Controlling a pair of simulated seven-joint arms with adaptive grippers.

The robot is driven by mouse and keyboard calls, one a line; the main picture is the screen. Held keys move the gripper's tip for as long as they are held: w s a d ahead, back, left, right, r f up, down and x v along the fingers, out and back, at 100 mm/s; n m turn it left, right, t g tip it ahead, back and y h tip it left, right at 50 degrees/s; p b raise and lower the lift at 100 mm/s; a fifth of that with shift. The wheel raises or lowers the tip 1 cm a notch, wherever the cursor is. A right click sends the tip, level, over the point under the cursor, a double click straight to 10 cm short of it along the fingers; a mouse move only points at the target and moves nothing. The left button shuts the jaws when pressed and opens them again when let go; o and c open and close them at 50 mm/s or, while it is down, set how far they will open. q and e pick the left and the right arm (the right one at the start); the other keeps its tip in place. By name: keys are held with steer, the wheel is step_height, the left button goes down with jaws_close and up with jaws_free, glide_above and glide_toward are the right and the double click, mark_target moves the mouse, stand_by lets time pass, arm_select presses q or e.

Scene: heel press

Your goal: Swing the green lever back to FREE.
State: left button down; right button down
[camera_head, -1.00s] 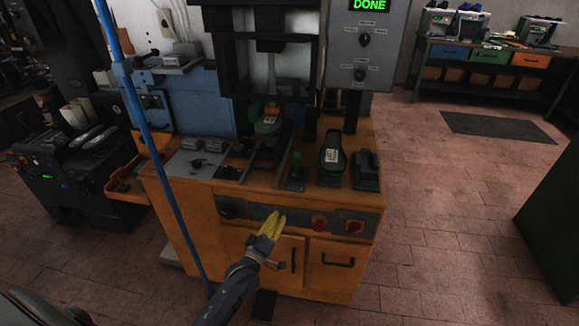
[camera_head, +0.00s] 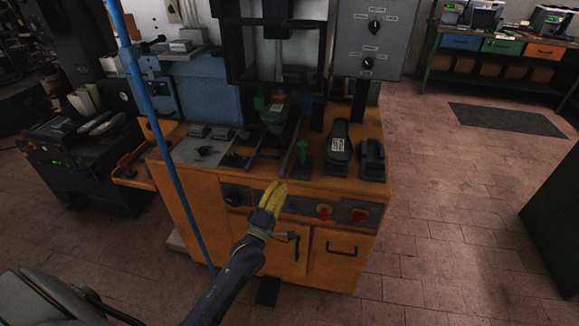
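The green lever (camera_head: 303,153) stands about upright on a small dark base on top of the orange bench (camera_head: 330,191). It is between the clamp slide on its left and a black shoe-shaped form with a white label (camera_head: 339,148) on its right. My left gripper (camera_head: 275,187), with yellow fingers, is in front of the bench's front edge, below and a little left of the lever and apart from it. Its fingers look close together, but I cannot tell whether they are fully shut. I see nothing held in it. My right gripper is not in view.
The control strip has a red knob (camera_head: 324,211) and a red switch (camera_head: 359,216). The black press frame (camera_head: 229,52) rises behind the lever. A grey control box (camera_head: 373,40) is at the back right. A blue pole (camera_head: 158,126) stands at the left.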

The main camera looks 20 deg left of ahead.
mark_target(303, 152)
arm_select(q)
steer(key=x, duration=1.3)
steer(key=shift+w, duration=0.35)
steer(key=shift+w+a+r, duration=0.1)
steer(key=shift+w+r, duration=0.25)
steer(key=shift+w, duration=0.1)
steer(key=w+a+r, duration=0.1)
steer(key=w, duration=0.5)
stand_by(0.5)
steer(key=shift+a+r, duration=0.1)
steer(key=shift+a, duration=0.05)
stand_by(0.4)
